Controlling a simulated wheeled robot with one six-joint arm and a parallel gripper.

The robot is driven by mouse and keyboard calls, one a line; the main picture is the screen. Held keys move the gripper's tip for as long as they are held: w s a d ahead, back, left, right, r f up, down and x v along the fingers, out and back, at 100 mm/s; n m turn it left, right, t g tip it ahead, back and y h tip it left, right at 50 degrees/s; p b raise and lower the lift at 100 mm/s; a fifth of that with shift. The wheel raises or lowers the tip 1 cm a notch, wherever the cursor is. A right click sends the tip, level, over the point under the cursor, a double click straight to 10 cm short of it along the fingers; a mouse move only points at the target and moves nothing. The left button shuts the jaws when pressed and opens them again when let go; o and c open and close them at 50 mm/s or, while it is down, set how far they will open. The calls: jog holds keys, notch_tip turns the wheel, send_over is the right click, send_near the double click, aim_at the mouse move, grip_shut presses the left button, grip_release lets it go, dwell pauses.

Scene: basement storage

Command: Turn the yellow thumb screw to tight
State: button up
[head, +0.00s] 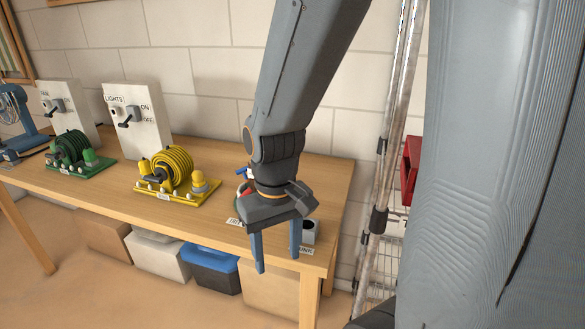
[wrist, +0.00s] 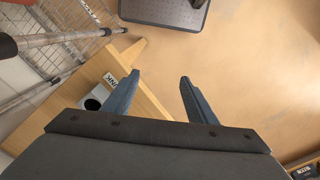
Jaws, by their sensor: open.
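A yellow reel (head: 172,167) stands on a yellow base plate (head: 182,200) on the wooden workbench. A small yellow knob (head: 199,183) sits at the right of this base. It may be the yellow thumb screw, but its shape and setting are too small to tell. My gripper (head: 278,262) is open and empty, pointing down at the bench's front right edge, well right of the reel. In the wrist view my gripper (wrist: 159,78) shows two spread fingers with bare floor between them; the yellow parts are not in that view.
A green reel (head: 70,148) and the lights switch box (head: 138,118) stand farther left and behind. A white holder (head: 308,231) is beside my gripper; other items behind it are partly hidden. A wire rack (wrist: 65,35) and poles stand right of the bench (head: 225,160).

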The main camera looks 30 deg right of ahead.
jog(key=w+d+r+n+y+p, duration=0.1)
jog(key=w+d+r+n+y, duration=0.1)
jog(key=w+d+n, duration=0.45)
jog(key=w+d+r+n+y+p, duration=0.15)
jog(key=w+d, duration=0.25)
jog(key=w, duration=0.6)
jog(key=w+d+r+n+y+p, duration=0.1)
jog(key=w+d+r+n, duration=0.2)
jog(key=w+d, duration=0.45)
jog(key=a+f, duration=0.1)
jog(key=f, duration=0.1)
jog(key=w+a+f, duration=0.1)
jog(key=a+f, duration=0.1)
jog(key=a+f+p, duration=0.1)
jog(key=f, duration=0.1)
jog(key=shift+w+a+f, duration=0.25)
jog(key=shift+w+a, duration=0.05)
jog(key=shift+a, duration=0.1)
jog(key=shift+c, duration=0.3)
jog(key=c, duration=1)
